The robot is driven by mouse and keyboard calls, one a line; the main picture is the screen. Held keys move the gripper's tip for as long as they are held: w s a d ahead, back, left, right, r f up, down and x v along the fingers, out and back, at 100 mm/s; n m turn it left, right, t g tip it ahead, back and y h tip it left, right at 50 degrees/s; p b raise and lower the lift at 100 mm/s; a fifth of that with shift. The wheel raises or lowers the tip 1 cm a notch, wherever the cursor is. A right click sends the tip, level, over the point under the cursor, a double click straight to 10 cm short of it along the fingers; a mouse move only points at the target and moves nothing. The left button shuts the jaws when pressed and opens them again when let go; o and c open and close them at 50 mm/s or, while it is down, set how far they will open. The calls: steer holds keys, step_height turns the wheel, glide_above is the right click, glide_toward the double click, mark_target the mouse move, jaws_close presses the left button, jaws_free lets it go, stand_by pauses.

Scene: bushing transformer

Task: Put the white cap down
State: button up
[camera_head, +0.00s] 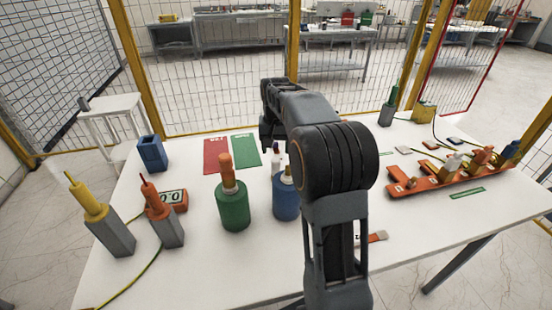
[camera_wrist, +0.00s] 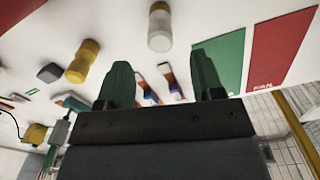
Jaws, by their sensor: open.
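A small whitish cylinder with a tan end, seemingly the white cap (camera_wrist: 160,30), stands on the table at the top middle of the wrist view. In the head view a small white piece (camera_head: 276,160) shows between the green bottle and my arm, probably the same thing. My gripper (camera_wrist: 163,78) is open in the wrist view, its two dark green fingers apart with nothing held between them. The white cylinder is beyond the fingertips in that picture and apart from them. In the head view my gripper (camera_head: 268,135) is mostly hidden by my arm.
A red mat (camera_head: 216,156) and a green mat (camera_head: 246,150) lie left of my gripper. A green bottle (camera_head: 233,210) and blue bottle (camera_head: 285,198) stand nearer. An orange rack (camera_head: 430,183) is at right. A yellow-topped post (camera_head: 108,228) and orange-topped post (camera_head: 163,220) stand left.

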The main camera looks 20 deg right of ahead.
steer(key=shift+r, duration=2.15)
